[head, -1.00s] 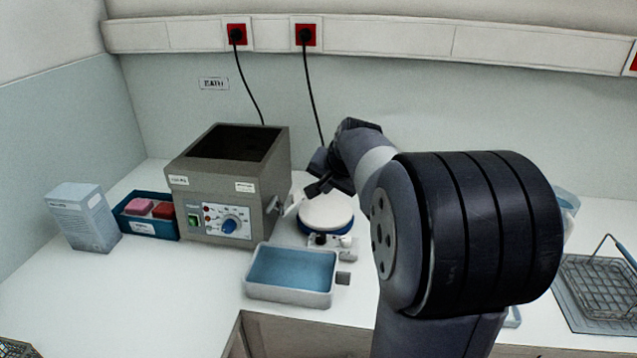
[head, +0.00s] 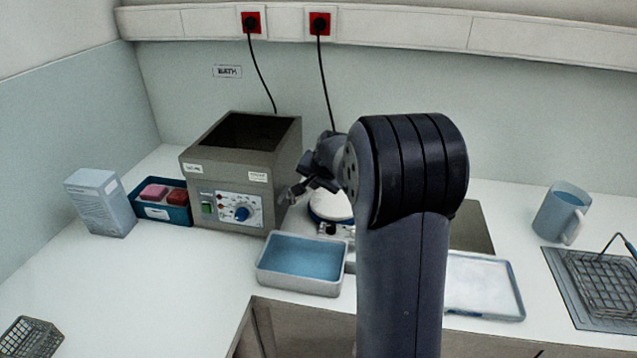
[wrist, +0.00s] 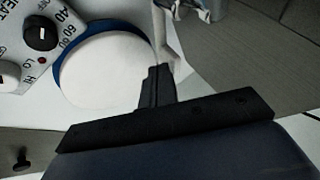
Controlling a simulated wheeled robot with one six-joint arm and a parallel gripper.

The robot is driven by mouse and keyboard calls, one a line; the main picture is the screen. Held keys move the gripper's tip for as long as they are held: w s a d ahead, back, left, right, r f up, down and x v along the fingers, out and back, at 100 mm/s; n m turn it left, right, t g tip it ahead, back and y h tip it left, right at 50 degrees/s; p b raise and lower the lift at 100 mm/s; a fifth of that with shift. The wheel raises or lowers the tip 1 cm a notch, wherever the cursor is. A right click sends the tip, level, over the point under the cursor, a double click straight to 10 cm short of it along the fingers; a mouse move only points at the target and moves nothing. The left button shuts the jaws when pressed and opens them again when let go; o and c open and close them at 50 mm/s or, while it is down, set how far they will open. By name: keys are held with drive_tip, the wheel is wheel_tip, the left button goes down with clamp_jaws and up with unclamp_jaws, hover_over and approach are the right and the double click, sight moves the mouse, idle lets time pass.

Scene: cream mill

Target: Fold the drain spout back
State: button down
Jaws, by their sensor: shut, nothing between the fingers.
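The grey water bath (head: 232,172) stands at the back left with a dial on its front. Its drain spout, a pale bent piece, shows in the wrist view (wrist: 166,38), coming off a metal valve (wrist: 190,7) beside the bath's side wall (wrist: 265,60). In the head view the spout is mostly hidden by my gripper (head: 291,194). My gripper is shut and empty. In the wrist view its fingertips (wrist: 158,70) are right at the spout's lower end; I cannot tell whether they touch.
A white-topped hotplate (head: 335,206) stands right of the bath, close to my fingers. A tray of blue liquid (head: 262,277) is in front. A blue box with sponges (head: 178,214), a carton (head: 100,205), a mug (head: 562,213) and a wire rack (head: 600,285) stand apart.

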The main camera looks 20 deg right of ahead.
drive_tip(key=shift+w+a, duration=0.2)
drive_tip(key=shift+w, duration=0.45)
drive_tip(key=shift+w+a, duration=0.2)
drive_tip(key=shift+w, duration=0.4)
drive_tip(key=shift+s, duration=0.1)
